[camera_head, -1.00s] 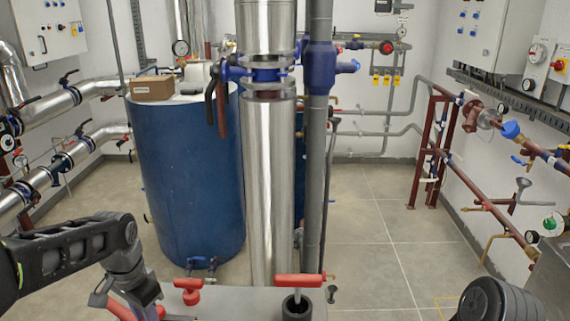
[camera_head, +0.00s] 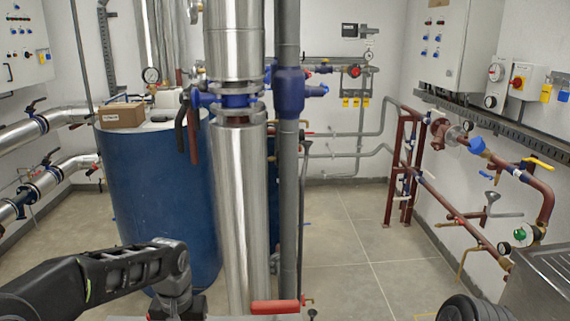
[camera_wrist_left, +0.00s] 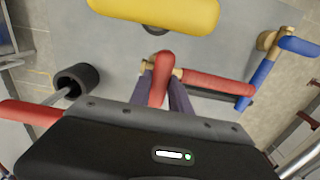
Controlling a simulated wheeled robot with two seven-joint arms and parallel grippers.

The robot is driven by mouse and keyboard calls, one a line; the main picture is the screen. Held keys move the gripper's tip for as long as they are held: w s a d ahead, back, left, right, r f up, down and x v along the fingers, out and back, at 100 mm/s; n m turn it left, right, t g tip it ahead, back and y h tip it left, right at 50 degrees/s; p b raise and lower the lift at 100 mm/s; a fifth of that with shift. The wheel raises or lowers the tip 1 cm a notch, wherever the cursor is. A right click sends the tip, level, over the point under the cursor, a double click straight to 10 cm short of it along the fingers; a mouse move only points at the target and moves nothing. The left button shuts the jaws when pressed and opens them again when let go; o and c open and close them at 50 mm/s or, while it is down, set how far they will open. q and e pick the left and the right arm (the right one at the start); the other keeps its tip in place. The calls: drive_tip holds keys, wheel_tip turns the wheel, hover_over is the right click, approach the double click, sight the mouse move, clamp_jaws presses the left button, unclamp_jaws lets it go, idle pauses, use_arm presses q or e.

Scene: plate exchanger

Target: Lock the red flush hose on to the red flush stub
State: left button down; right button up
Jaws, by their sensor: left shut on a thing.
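My left gripper (camera_wrist_left: 164,98) has its dark fingers closed around an upright red piece (camera_wrist_left: 160,80) in the left wrist view. Beside it, a red bar (camera_wrist_left: 215,83) runs right from a brass fitting (camera_wrist_left: 177,72). I cannot tell for sure which red part is the hose and which the stub, or whether they are joined. In the head view my left arm reaches in from the left. Its gripper is at the bottom edge, with the fingertips out of sight. My right gripper is not in view.
A red handle (camera_head: 275,307) lies at the bottom middle; another red handle (camera_wrist_left: 28,112) shows at the wrist view's left. A black cup (camera_wrist_left: 76,78), a yellow rounded part (camera_wrist_left: 165,12) and a blue lever (camera_wrist_left: 262,76) surround the fingers. A steel column (camera_head: 238,220) stands beyond.

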use_arm(q)
drive_tip(key=d, duration=1.2)
drive_tip(key=shift+d, duration=0.25)
